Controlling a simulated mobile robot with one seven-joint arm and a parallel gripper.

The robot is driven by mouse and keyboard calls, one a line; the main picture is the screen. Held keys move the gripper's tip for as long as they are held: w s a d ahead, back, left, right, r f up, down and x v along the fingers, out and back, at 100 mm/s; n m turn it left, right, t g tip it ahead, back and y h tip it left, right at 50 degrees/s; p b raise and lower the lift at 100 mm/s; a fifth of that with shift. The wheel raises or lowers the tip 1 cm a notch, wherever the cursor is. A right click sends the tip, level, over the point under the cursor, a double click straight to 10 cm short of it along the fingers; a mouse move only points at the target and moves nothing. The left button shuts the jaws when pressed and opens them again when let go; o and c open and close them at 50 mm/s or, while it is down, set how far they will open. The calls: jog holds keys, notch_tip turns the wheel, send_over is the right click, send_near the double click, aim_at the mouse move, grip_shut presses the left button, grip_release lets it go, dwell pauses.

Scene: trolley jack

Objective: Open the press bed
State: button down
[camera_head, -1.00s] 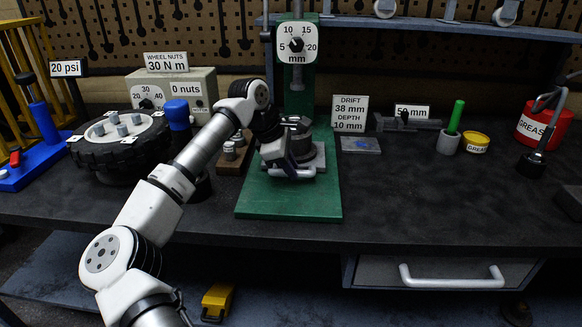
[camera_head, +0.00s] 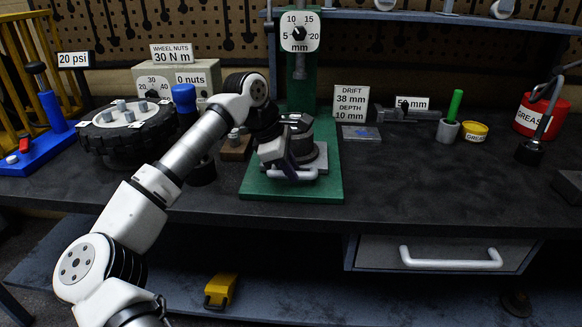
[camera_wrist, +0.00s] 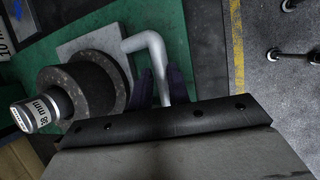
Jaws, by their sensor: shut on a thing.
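The green press (camera_head: 315,110) stands on the bench. Its grey bed plate (camera_wrist: 82,48) lies on the green base (camera_head: 290,194). A dark round ring stands on the bed, with a metal drift marked 38 mm (camera_wrist: 33,112) at its top. The bed's pale bent handle (camera_head: 297,174) faces the bench front and also shows in the wrist view (camera_wrist: 150,48). My gripper (camera_head: 285,166) is shut on this handle; its purple fingers lie either side of the bar in the wrist view. My wrist hides the handle's near end there and part of the bed in the head view.
A wooden block with metal pieces (camera_head: 236,148) and a tyre (camera_head: 128,127) are left of the press. A DRIFT 38 mm sign (camera_head: 350,104) stands right. The bench front right of the press is clear above a drawer handle (camera_head: 450,258).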

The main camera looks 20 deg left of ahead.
jog(key=c, duration=1.3)
grip_release()
jog(key=shift+a, duration=0.1)
jog(key=b+v, duration=0.1)
jog(key=v, duration=1.3)
